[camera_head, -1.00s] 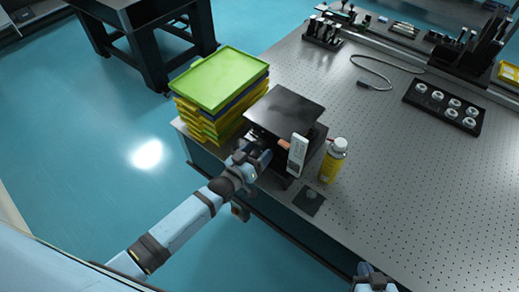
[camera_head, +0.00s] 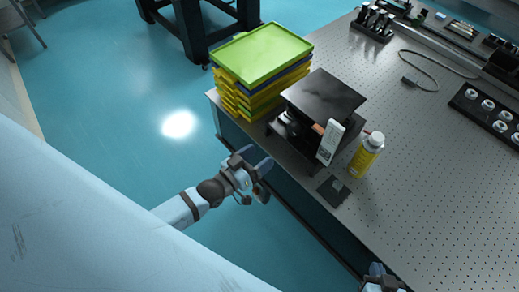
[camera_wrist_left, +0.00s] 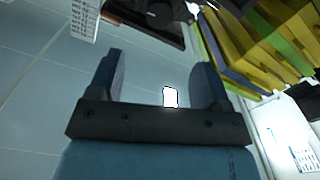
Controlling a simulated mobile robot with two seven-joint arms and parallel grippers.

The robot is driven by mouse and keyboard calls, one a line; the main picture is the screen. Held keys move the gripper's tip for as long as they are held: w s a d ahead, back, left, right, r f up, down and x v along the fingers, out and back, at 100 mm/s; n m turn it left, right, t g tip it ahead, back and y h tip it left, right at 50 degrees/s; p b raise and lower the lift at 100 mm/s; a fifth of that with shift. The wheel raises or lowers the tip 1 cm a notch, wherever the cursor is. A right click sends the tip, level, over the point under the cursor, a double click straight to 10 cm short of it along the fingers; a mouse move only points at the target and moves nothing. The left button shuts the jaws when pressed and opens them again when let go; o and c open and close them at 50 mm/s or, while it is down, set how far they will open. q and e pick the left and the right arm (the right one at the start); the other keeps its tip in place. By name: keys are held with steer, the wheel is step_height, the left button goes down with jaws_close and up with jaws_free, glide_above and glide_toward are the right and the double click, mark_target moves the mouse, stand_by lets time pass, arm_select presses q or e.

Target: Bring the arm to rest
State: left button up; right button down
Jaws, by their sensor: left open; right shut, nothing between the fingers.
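My left arm comes in from the left in the head view. Its gripper (camera_head: 254,166) is open and empty, off the table's front edge and over the blue floor. In the left wrist view its two fingers (camera_wrist_left: 158,85) stand apart with nothing between them. My right gripper (camera_head: 382,278) shows only in part at the bottom edge of the head view; it looks shut and empty.
A black box-like device (camera_head: 323,97) stands at the table corner, with a white labelled piece (camera_head: 330,142) at its front. Stacked trays (camera_head: 262,55) stand behind left. A yellow bottle (camera_head: 366,157) and small dark plate (camera_head: 333,191) are near the edge of the perforated table (camera_head: 430,190).

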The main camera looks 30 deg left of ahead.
arm_select(q)
steer(key=s+f+m+g+y, duration=0.1)
steer(key=s+f+g, duration=0.1)
steer(key=s, duration=0.4)
steer(key=s+d+f+m+g+y+p, duration=0.1)
steer(key=s+f+g+y, duration=0.1)
steer(key=s+f+g, duration=0.1)
steer(key=s+g, duration=0.1)
steer(key=s, duration=0.1)
steer(key=shift+s+d+f, duration=0.2)
steer(key=shift+s, duration=0.15)
